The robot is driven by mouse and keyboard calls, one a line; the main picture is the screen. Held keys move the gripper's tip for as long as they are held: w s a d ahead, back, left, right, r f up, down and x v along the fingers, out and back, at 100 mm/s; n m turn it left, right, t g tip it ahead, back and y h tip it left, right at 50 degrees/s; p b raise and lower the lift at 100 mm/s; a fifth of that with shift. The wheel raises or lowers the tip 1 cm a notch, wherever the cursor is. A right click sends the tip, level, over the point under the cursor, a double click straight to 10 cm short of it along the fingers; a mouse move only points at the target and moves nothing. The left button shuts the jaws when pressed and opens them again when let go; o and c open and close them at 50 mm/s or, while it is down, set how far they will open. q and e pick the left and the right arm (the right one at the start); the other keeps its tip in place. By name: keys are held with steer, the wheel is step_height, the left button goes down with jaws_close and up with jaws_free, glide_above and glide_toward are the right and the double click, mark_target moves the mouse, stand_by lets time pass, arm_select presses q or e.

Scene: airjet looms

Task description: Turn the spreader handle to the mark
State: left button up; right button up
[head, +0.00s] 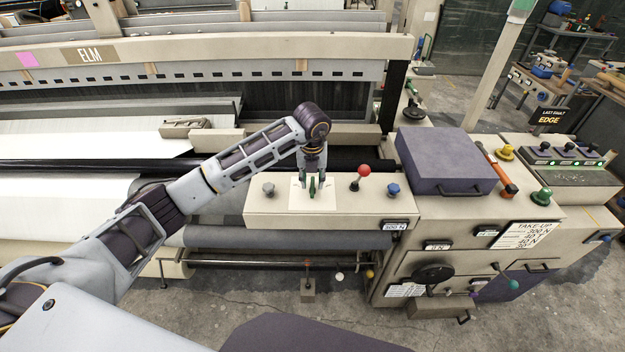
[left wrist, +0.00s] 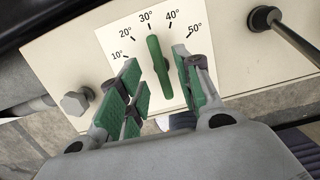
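The spreader handle, a green bar (left wrist: 158,66), stands on a white dial plate (left wrist: 118,40) marked 10° to 50°. In the left wrist view its tip points between 30° and 40°, nearer 30°. No separate target mark can be made out. My left gripper (left wrist: 160,88) is open, with its green-padded fingers on either side of the handle and gaps showing. In the head view my left gripper (head: 311,184) points down over the plate (head: 297,196) on the beige box. My right gripper is not in view.
A red-ball lever (head: 364,171) stands close right of the plate, with a blue knob (head: 393,190) beyond it. A grey knob (head: 268,189) is on the left. A purple box (head: 440,160) stands further right, and a take-up card (head: 525,234) hangs below.

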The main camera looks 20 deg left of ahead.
arm_select(q)
steer(key=shift+r+p, duration=0.8)
steer(key=shift+r, duration=1.3)
steer(key=shift+s+r, duration=0.1)
steer(key=shift+r, duration=0.85)
step_height(320, 180, up, 10)
steer(key=s, duration=0.1)
steer(key=shift+s+d, duration=0.25)
steer(key=shift+s, duration=0.05)
steer(key=shift+f, duration=0.1)
